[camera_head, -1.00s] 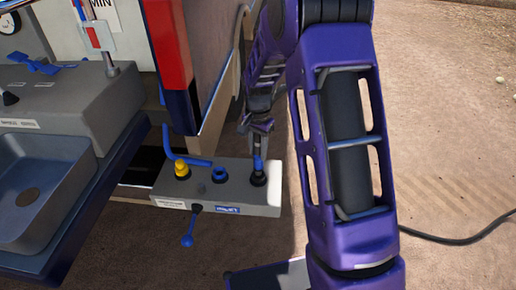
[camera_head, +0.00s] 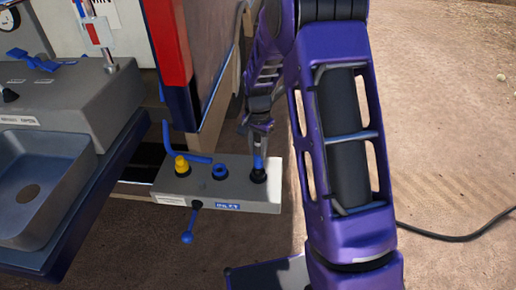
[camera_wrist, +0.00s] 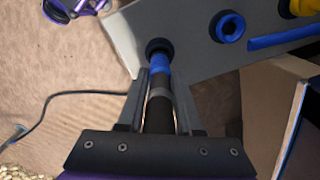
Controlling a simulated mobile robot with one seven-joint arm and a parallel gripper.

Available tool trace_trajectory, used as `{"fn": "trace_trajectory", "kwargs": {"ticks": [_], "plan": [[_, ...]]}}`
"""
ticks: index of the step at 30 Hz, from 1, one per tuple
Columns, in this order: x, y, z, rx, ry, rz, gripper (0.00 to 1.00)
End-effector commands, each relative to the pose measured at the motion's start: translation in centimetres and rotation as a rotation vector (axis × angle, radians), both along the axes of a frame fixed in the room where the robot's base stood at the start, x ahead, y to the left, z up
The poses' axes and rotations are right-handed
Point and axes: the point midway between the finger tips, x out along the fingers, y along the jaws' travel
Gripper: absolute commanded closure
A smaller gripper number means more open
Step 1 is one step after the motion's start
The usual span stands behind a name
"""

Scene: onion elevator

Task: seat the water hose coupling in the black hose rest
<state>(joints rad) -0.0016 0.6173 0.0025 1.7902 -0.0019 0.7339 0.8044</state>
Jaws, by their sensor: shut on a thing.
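My gripper (camera_wrist: 160,90) is shut on the water hose coupling (camera_wrist: 160,64), which has a blue end, a grey band and a black body between the fingers. In the head view my gripper (camera_head: 259,136) is above the right end of a grey block, with the blue coupling (camera_head: 258,162) pointing down below it. The black hose rest (camera_head: 258,177) is a round black collar on that end of the block. In the wrist view the blue end meets the black rest (camera_wrist: 156,45). How deep it sits is hidden.
The grey block (camera_head: 225,194) also carries a yellow fitting (camera_head: 182,165), a blue ring fitting (camera_head: 220,171) and a bent blue handle (camera_head: 187,152). A blue-knobbed lever (camera_head: 187,238) hangs in front. A sink (camera_head: 38,185) stands left. A black cable (camera_head: 450,238) lies on open ground at right.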

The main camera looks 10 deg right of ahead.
Motion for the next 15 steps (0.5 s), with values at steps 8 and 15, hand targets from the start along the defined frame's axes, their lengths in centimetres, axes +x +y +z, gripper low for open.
{"fn": "trace_trajectory", "kwargs": {"ticks": [8,15], "plan": [[0.01,0.00,-0.26,0.000,0.000,0.000,1.00],[0.03,0.00,-0.90,0.000,-0.001,0.000,1.00]]}}
